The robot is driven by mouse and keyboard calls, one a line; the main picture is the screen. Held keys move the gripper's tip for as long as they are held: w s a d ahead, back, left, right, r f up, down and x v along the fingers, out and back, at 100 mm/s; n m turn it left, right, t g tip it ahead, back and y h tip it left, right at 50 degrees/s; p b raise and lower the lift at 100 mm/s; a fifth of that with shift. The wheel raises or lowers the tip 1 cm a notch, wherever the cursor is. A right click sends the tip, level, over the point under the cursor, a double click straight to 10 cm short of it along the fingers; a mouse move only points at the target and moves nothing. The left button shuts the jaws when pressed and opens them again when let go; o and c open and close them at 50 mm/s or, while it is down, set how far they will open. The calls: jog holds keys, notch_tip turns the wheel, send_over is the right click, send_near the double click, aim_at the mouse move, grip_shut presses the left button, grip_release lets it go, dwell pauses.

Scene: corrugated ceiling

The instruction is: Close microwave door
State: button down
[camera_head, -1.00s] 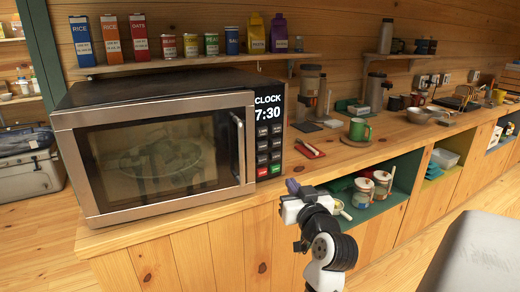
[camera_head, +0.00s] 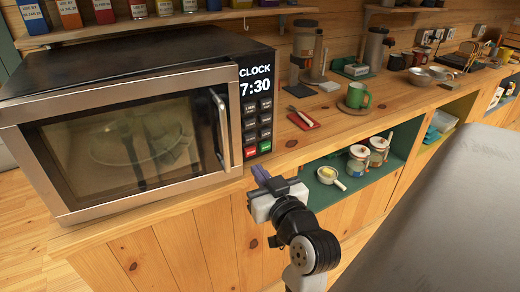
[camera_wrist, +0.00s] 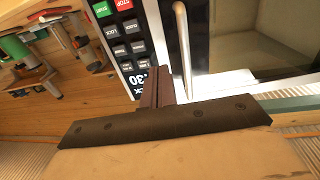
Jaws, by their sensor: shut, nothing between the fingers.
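The microwave (camera_head: 130,48) stands on the wooden counter at the left in the head view, with a black top. Its steel-framed door (camera_head: 120,200) stands close to the front, with a vertical handle (camera_head: 220,128) at its right edge. I cannot tell whether the door is fully flush. My gripper (camera_head: 260,174) is in front of the counter edge, below and right of the handle, apart from the door. In the wrist view, my gripper's fingers (camera_wrist: 160,88) are together and empty, appearing between the button panel (camera_wrist: 125,45) and the handle (camera_wrist: 182,45).
A red mat (camera_head: 303,120) and a green mug (camera_head: 357,96) sit on the counter right of the microwave. Below, an open green compartment holds jars (camera_head: 358,160) and a small ladle-like dish (camera_head: 329,174). A grey surface (camera_head: 450,200) fills the lower right.

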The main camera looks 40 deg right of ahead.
aim_at(237, 141)
jog(key=p+x, duration=0.3)
jog(key=x, duration=0.7)
jog(key=shift+r+p, duration=0.15)
jog(key=shift+p, duration=0.15)
jog(key=shift+w+d, duration=0.25)
jog(key=shift+w, duration=0.3)
jog(key=shift+w, duration=0.1)
